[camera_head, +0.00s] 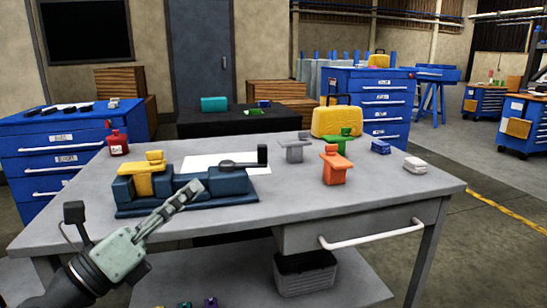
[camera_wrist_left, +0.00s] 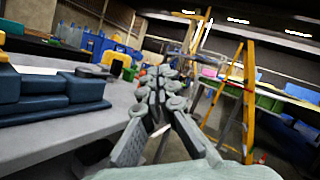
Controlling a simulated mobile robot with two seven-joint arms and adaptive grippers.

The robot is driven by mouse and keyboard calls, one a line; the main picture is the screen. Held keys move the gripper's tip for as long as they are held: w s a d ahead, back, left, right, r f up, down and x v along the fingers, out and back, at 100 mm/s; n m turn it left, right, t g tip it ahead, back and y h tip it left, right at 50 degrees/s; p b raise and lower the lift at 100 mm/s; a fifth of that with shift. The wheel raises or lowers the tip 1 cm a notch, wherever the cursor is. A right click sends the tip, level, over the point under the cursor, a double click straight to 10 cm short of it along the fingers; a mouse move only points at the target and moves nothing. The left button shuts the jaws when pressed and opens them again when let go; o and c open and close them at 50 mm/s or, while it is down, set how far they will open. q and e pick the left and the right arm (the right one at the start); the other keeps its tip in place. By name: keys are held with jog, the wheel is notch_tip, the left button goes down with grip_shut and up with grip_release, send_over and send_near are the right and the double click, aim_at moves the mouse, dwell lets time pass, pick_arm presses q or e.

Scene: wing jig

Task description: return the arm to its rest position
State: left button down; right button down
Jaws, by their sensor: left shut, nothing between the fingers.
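My left gripper (camera_head: 190,190) comes in from the lower left in the head view. It is shut and empty, with its fingertips in front of the blue jig (camera_head: 190,205) on the grey table. In the left wrist view the fingers (camera_wrist_left: 160,78) are together, pointing away past the table edge, and the jig (camera_wrist_left: 50,92) is to their left. A yellow block (camera_head: 144,180) sits in the left part of the jig. A dark handled part (camera_head: 245,160) lies at its right part. My right gripper is in neither view.
The grey table (camera_head: 380,205) also holds an orange part (camera_head: 334,168), a grey part (camera_head: 294,148), a green part (camera_head: 338,142), a red bottle (camera_head: 118,140) and a white sheet (camera_head: 200,163). A drawer handle (camera_head: 370,234) sticks out at the front. The table's front right is clear.

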pick_arm(q)
jog(key=w+a+f+n+t+y, duration=0.2)
jog(key=a+f+n+t+y, duration=0.15)
jog(key=a+n+y, duration=0.45)
jog(key=w+a+f+n+t+y, duration=0.2)
jog(key=a+f+n+y, duration=0.25)
jog(key=n, duration=0.65)
jog(key=s+a+f+n+g+y, duration=0.25)
jog(key=a+f+n, duration=0.2)
jog(key=f, duration=0.45)
jog(key=s+a+f+n+g+y, duration=0.1)
jog(key=a+f+n+g+y, duration=0.25)
jog(key=f+n, duration=0.35)
jog(key=s+d+f+n+g, duration=0.15)
jog(key=s+f+g, duration=0.3)
jog(key=f, duration=0.45)
jog(key=s+f+n+g, duration=0.25)
jog(key=s+f, duration=0.25)
jog(key=f, duration=0.4)
jog(key=s+d+f+n+g+h, duration=0.1)
jog(key=s+d+f+g+h, duration=0.2)
jog(key=s+f, duration=0.6)
jog(key=s+d+g, duration=0.2)
jog(key=g, duration=0.1)
jog(key=shift+s+d, duration=0.25)
jog(key=shift+d, duration=0.05)
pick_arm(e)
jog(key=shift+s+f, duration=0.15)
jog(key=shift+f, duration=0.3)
